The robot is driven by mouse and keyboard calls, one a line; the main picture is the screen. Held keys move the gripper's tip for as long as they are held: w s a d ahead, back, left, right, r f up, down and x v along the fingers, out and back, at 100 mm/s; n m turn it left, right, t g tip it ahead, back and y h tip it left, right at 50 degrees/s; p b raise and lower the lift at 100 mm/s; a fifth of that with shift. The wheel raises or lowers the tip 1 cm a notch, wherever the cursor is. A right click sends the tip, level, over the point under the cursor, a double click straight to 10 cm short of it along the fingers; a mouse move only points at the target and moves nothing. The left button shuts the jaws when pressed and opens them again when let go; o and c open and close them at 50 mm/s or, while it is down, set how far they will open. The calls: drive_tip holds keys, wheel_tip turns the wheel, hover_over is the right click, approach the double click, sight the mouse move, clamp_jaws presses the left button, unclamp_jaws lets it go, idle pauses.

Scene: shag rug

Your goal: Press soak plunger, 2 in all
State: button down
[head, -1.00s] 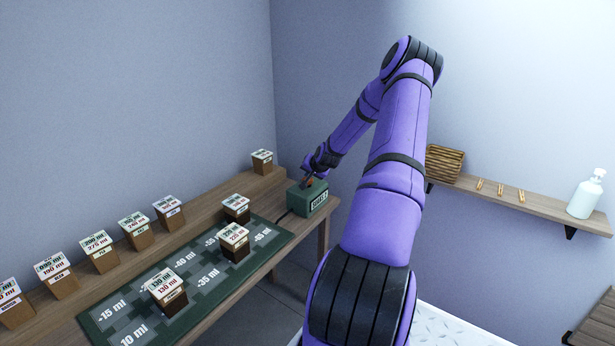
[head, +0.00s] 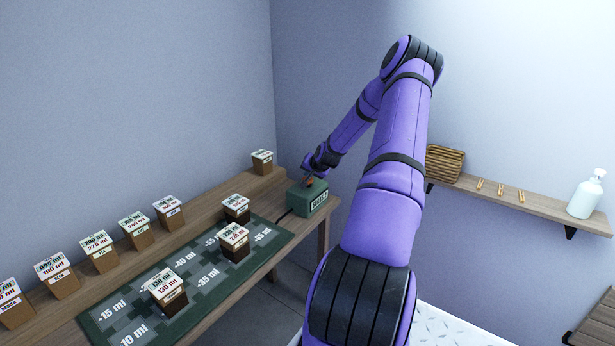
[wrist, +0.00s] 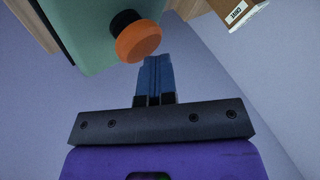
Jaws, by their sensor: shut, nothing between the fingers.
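The soak plunger is an orange round knob (wrist: 138,41) on a black stem, standing on top of a green box (head: 308,202) at the far right end of the table. In the head view the knob is mostly hidden by my gripper (head: 309,177). In the wrist view my gripper (wrist: 155,72) is shut and empty. Its blue fingertips are close beside the knob; I cannot tell whether they touch it. The box has a label on its front, too small to read surely.
A green mat (head: 140,305) marked with ml amounts carries several dark labelled blocks. More brown labelled blocks line the raised back ledge (head: 185,215), one (head: 262,162) near the green box.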

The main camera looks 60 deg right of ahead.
drive_tip(key=shift+r, duration=1.3)
drive_tip(key=shift+r, duration=0.1)
wheel_tip(320, 180, up, 5)
drive_tip(key=shift+f, duration=0.1)
idle(0.7)
